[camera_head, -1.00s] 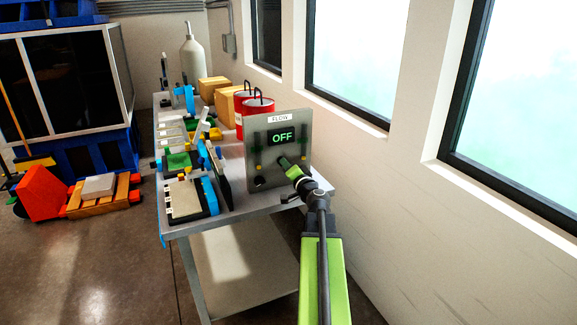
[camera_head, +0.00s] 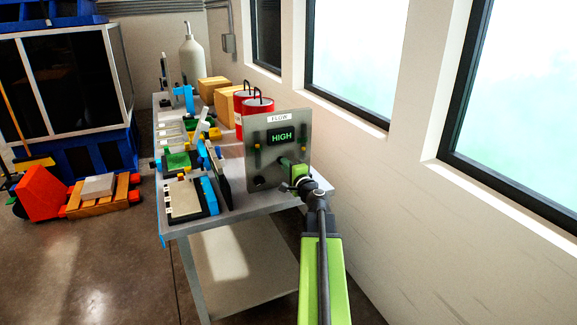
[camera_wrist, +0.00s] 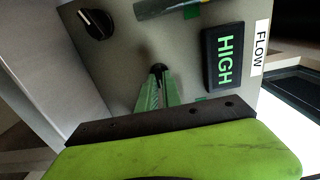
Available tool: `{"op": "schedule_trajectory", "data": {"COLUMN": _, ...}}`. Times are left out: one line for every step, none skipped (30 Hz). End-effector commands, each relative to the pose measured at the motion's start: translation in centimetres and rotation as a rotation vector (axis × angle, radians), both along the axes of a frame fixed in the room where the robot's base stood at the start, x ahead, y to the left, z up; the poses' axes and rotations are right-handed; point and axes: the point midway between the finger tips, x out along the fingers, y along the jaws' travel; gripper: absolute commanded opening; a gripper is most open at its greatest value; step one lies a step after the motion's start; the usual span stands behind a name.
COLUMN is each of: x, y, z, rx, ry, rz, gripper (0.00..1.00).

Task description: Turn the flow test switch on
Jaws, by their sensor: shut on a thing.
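A grey flow panel (camera_head: 303,122) stands upright at the near right corner of the metal table, with a "FLOW" label on top. Its display (camera_head: 281,136) reads "HIGH" in green; the wrist view shows the same display (camera_wrist: 223,57) sideways. My gripper (camera_head: 293,168) is against the lower right of the panel face. In the wrist view my gripper (camera_wrist: 158,80) has its green fingers shut on the flow test switch (camera_wrist: 157,69), of which only a small dark part shows. The fingers hide the rest of it.
A black knob (camera_wrist: 95,24) sits on the panel, apart from my gripper. Red cans (camera_head: 257,108), cardboard boxes (camera_head: 215,88) and trays crowd the table (camera_head: 250,218) behind and left of the panel. The windowed wall is close on the right.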

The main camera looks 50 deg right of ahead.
Motion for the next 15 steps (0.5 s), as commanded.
{"op": "schedule_trajectory", "data": {"x": -0.3, "y": -0.31, "z": -0.08, "rx": 0.002, "ry": 0.0, "rz": -0.009, "gripper": 0.0}}
{"op": "schedule_trajectory", "data": {"x": -0.3, "y": -0.31, "z": -0.08, "rx": 0.003, "ry": 0.0, "rz": -0.009, "gripper": 0.0}}
{"op": "schedule_trajectory", "data": {"x": -0.3, "y": -0.31, "z": -0.08, "rx": 0.005, "ry": -0.001, "rz": -0.009, "gripper": 0.0}}
{"op": "schedule_trajectory", "data": {"x": -0.3, "y": -0.31, "z": -0.08, "rx": 0.005, "ry": -0.001, "rz": -0.009, "gripper": 0.0}}
{"op": "schedule_trajectory", "data": {"x": -0.3, "y": -0.31, "z": -0.08, "rx": 0.006, "ry": -0.001, "rz": -0.009, "gripper": 0.0}}
{"op": "schedule_trajectory", "data": {"x": -0.29, "y": -0.3, "z": -0.08, "rx": 0.006, "ry": -0.001, "rz": -0.009, "gripper": 0.0}}
{"op": "schedule_trajectory", "data": {"x": -0.29, "y": -0.3, "z": -0.08, "rx": 0.006, "ry": -0.001, "rz": -0.009, "gripper": 0.0}}
{"op": "schedule_trajectory", "data": {"x": -0.29, "y": -0.3, "z": -0.08, "rx": 0.006, "ry": -0.001, "rz": -0.009, "gripper": 0.0}}
{"op": "schedule_trajectory", "data": {"x": -0.29, "y": -0.3, "z": -0.08, "rx": 0.006, "ry": -0.001, "rz": -0.009, "gripper": 0.0}}
{"op": "schedule_trajectory", "data": {"x": -0.29, "y": -0.3, "z": -0.08, "rx": 0.006, "ry": -0.001, "rz": -0.009, "gripper": 0.0}}
{"op": "schedule_trajectory", "data": {"x": -0.29, "y": -0.3, "z": -0.08, "rx": 0.006, "ry": -0.001, "rz": -0.009, "gripper": 0.0}}
{"op": "schedule_trajectory", "data": {"x": -0.29, "y": -0.31, "z": -0.08, "rx": 0.006, "ry": -0.001, "rz": -0.009, "gripper": 0.0}}
{"op": "schedule_trajectory", "data": {"x": -0.29, "y": -0.31, "z": -0.08, "rx": 0.006, "ry": -0.001, "rz": -0.009, "gripper": 0.1}}
{"op": "schedule_trajectory", "data": {"x": -0.29, "y": -0.3, "z": -0.08, "rx": 0.006, "ry": -0.001, "rz": -0.009, "gripper": 0.14}}
{"op": "schedule_trajectory", "data": {"x": -0.26, "y": -0.28, "z": -0.07, "rx": 0.006, "ry": -0.001, "rz": -0.008, "gripper": 0.19}}
